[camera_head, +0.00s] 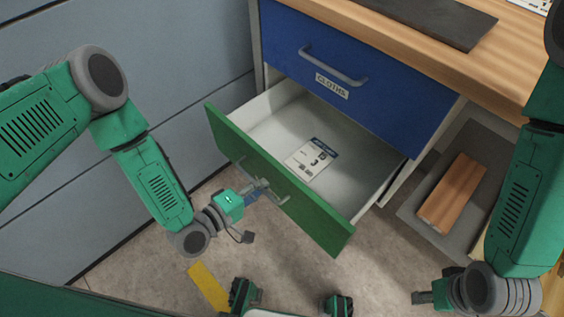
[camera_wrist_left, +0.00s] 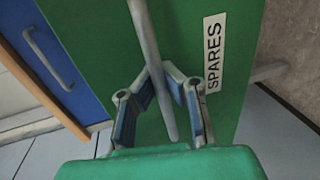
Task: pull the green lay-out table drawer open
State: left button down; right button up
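The green drawer (camera_head: 279,183) of the table stands pulled out, its white inside showing. A printed card (camera_head: 311,159) with a "3" lies in it. My left gripper (camera_head: 262,190) is at the bar handle on the green front. In the left wrist view the handle (camera_wrist_left: 149,42) passes between its fingers (camera_wrist_left: 158,76), whose tips close in on the bar from both sides. A "SPARES" label (camera_wrist_left: 214,53) is beside the handle. My right gripper (camera_head: 424,298) is low at the right, away from the drawer; its finger opening is unclear.
A blue drawer (camera_head: 378,99) labelled "CLOTHS" is shut above the green one. The wooden tabletop (camera_head: 480,55) holds a dark mat (camera_head: 430,14). A wooden block (camera_head: 452,192) lies on a grey surface at the right. A yellow strip (camera_head: 208,287) marks the floor, otherwise bare before the drawer.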

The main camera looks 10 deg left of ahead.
pick_arm(q)
jog(key=f+p+v, duration=0.1)
jog(key=v, duration=0.6)
jog(key=shift+s+f, duration=0.25)
jog(key=shift+f, duration=0.2)
jog(key=shift+a, duration=0.1)
jog(key=c, duration=1.6)
grip_release()
jog(key=shift+w, duration=0.1)
jog(key=shift+r, duration=0.1)
jog(key=v, duration=1.2)
